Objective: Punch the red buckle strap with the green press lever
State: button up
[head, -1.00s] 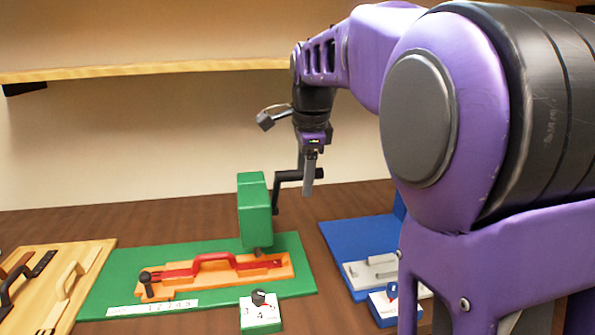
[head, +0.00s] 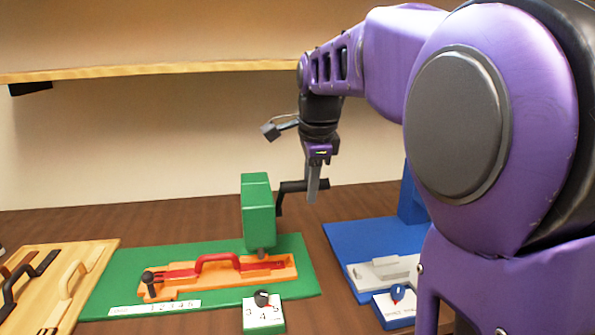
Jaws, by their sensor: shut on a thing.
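The green press (head: 258,210) stands on the green board (head: 120,270). Its black crank-shaped lever (head: 291,187) sticks out on the right side. My gripper (head: 313,188) points down and is shut on the lever's handle. The red buckle strap (head: 190,271), with a raised red handle (head: 217,258), lies in the orange fixture (head: 180,291). The strap's right end is under or close to the press head; any contact with the punch is too small to tell. A dark knob (head: 148,278) stands at the fixture's left end.
A white number strip (head: 155,309) and a dial box (head: 264,318) lie in front of the fixture. A blue board (head: 350,240) with a grey fixture (head: 383,271) and blue dial box (head: 397,309) is at right.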

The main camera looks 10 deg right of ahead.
jog(key=shift+f, duration=0.1)
jog(key=s+f, duration=0.2)
jog(key=f, duration=0.5)
jog(key=s+f, duration=0.3)
jog(key=f, duration=0.4)
jog(key=shift+s+f, duration=0.2)
jog(key=shift+s, duration=0.1)
dwell(1.9)
jog(key=shift+r, duration=0.1)
dwell(0.4)
jog(key=shift+r+p, duration=1.25)
jog(key=shift+r, duration=0.25)
